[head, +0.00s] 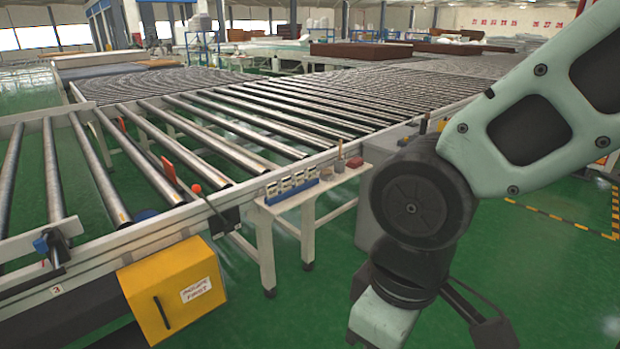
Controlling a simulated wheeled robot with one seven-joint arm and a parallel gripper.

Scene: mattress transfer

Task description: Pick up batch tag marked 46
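Several small white batch tags (299,179) with dark markings stand in a row in a blue rack (292,194). The rack sits at the left of a small cream side table (330,184) beside the roller conveyor. The numbers are too small to read, so I cannot tell which tag is marked 46. My arm fills the right side of the head view and bends down past the bottom edge. My gripper's fingertips are not in view. The visible lower arm is to the right of the table and apart from it.
A brown block (354,162) and a small stamp-like item (340,157) stand right of the rack. The roller conveyor (215,140) runs behind the table. A yellow box (172,290) hangs at the conveyor's front left. Green floor (300,310) is clear in front.

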